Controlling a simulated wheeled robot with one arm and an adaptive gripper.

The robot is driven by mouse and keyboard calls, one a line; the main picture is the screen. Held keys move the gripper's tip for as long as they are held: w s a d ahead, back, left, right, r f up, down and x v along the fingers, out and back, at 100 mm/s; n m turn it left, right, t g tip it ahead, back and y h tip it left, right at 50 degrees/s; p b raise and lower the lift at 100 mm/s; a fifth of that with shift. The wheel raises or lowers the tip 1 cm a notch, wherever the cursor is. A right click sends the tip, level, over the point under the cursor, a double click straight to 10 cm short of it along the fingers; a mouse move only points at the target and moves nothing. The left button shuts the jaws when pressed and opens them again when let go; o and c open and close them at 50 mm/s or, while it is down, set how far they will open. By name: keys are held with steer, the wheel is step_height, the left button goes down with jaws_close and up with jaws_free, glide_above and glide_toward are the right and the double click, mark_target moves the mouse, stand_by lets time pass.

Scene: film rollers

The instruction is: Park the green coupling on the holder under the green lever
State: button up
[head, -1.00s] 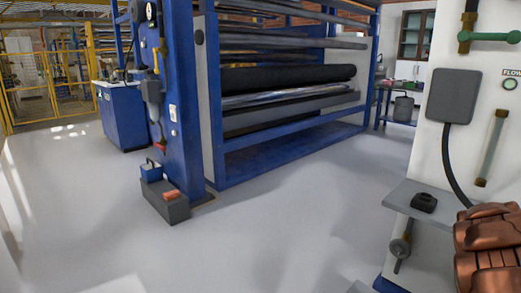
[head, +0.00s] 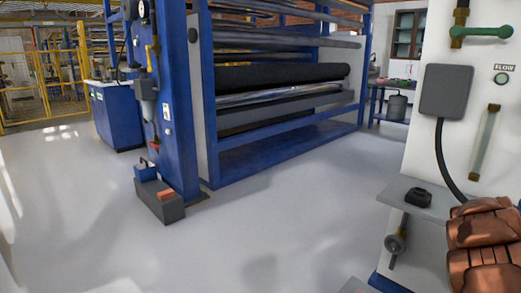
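The green lever (head: 480,31) sticks out sideways from a brass fitting on the white panel at the upper right. The green coupling cannot be made out in this view. I cannot tell which part is its holder. A small black fitting (head: 418,196) sits on a grey shelf (head: 402,199) on the panel's left side, below the lever's level. My gripper is not in view.
A grey box (head: 447,91) with a black cable is on the panel (head: 415,145). A copper-brown ribbed thing (head: 482,235) fills the lower right. The blue roller machine (head: 175,100) stands behind, with a grey toolbox (head: 160,203) at its foot. The floor (head: 260,230) between is clear.

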steer(key=shift+b, duration=0.6)
stand_by(0.3)
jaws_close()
stand_by(0.5)
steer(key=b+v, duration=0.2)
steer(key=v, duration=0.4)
steer(key=shift+b, duration=0.4)
stand_by(1.0)
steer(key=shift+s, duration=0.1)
stand_by(0.4)
